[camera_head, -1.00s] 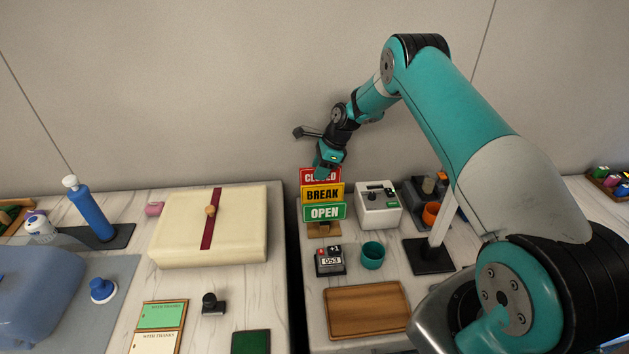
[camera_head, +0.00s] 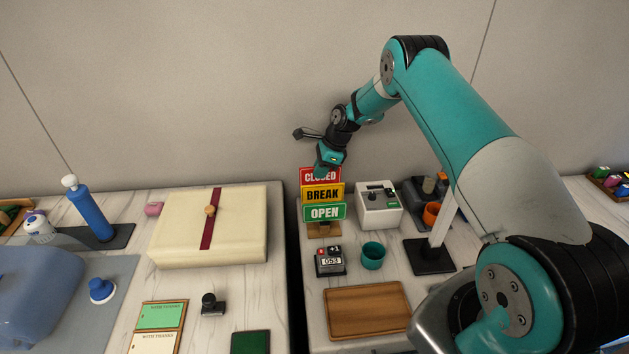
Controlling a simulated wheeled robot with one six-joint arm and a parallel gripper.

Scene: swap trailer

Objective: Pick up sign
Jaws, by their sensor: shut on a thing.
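Three stacked signs stand on a wooden holder (camera_head: 323,230) on the right counter. The red CLOSED sign (camera_head: 309,177) is at the back and top. The yellow BREAK sign (camera_head: 322,195) is in the middle, and the green OPEN sign (camera_head: 325,212) is in front and lowest. My gripper (camera_head: 323,174) is at the top edge of the red CLOSED sign and shut on it. Its fingers cover part of the word, and the fingertips are partly hidden behind the signs.
A white device (camera_head: 378,208) stands right of the signs. A counter box (camera_head: 330,262), a teal cup (camera_head: 373,255) and a wooden tray (camera_head: 367,312) are in front. A cream box (camera_head: 185,240) lies across the gap. The wall is close behind.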

